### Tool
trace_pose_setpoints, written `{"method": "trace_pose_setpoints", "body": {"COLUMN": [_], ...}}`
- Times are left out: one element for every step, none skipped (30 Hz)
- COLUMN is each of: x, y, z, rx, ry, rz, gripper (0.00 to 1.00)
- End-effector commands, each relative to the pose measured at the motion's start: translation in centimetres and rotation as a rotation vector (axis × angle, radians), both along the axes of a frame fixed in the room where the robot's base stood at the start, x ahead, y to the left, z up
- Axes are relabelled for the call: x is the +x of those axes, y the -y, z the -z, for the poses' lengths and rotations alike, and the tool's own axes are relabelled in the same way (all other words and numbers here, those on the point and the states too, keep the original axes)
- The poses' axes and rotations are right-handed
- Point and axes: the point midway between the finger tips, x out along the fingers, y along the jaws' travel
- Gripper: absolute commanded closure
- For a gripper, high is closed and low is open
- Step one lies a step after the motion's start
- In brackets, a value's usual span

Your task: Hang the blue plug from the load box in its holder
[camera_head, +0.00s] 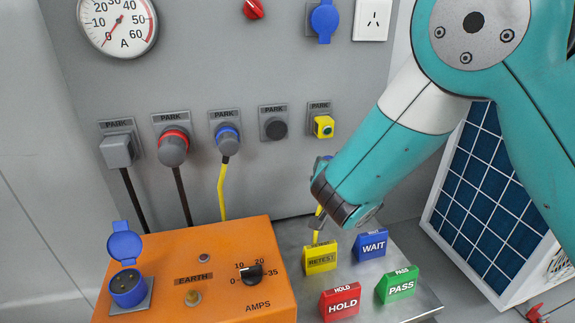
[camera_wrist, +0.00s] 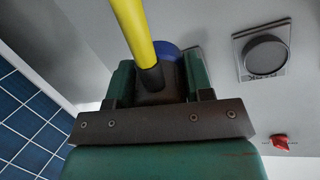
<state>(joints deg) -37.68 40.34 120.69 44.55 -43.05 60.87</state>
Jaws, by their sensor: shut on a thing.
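My gripper (camera_head: 320,195) is shut on the blue plug in front of the grey wall panel, below the PARK holders. In the wrist view the plug's dark body (camera_wrist: 158,88) sits between the green fingers, with its blue ring (camera_wrist: 168,49) beyond and its yellow cable (camera_wrist: 134,30) running off the top. In the head view only a bit of blue and the yellow cable (camera_head: 317,228) show beside my arm. The orange load box (camera_head: 215,265) has a blue socket (camera_head: 127,287), lid up, no plug in it. Whether the held plug touches the wall I cannot tell.
A dark round PARK holder (camera_head: 273,128) appears empty; it also shows in the wrist view (camera_wrist: 263,54). Neighbouring PARK holders carry a grey plug (camera_head: 117,150), a red-ringed plug (camera_head: 173,147), a blue-ringed plug (camera_head: 228,140) and a yellow block (camera_head: 323,126). Coloured signs stand on the metal shelf (camera_head: 290,235).

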Motion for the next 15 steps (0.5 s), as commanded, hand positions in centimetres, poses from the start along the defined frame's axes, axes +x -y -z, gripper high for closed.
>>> {"method": "trace_pose_setpoints", "body": {"x": [-0.5,-0.7,-1.1,-1.4,-1.7,-2.0,-2.3,-2.5,-2.7,-2.8,-2.9,-2.9,-2.9,-2.8,-2.6], "y": [-2.6,-3.7,-5.0,-5.8,-6.6,-7.5,-8.0,-8.5,-8.9,-9.1,-9.3,-9.5,-9.6,-9.7,-9.7], "z": [-0.8,-1.7,-2.7,-3.4,-4.0,-4.7,-5.1,-5.5,-5.9,-6.1,-6.3,-6.5,-6.6,-6.7,-6.8], "rx": [0.009,0.014,0.022,0.026,0.031,0.037,0.040,0.044,0.047,0.049,0.049,0.051,0.050,0.050,0.050], "ry": [0.073,0.109,0.150,0.176,0.197,0.221,0.234,0.245,0.257,0.264,0.268,0.272,0.273,0.273,0.273], "rz": [-0.039,-0.056,-0.079,-0.097,-0.113,-0.132,-0.145,-0.156,-0.167,-0.175,-0.180,-0.183,-0.185,-0.185,-0.185], "gripper": [0.91,0.91,0.91,0.91,0.91,0.91,0.91,0.91,0.91,0.91,0.91,0.91,0.91,0.91,0.91]}}
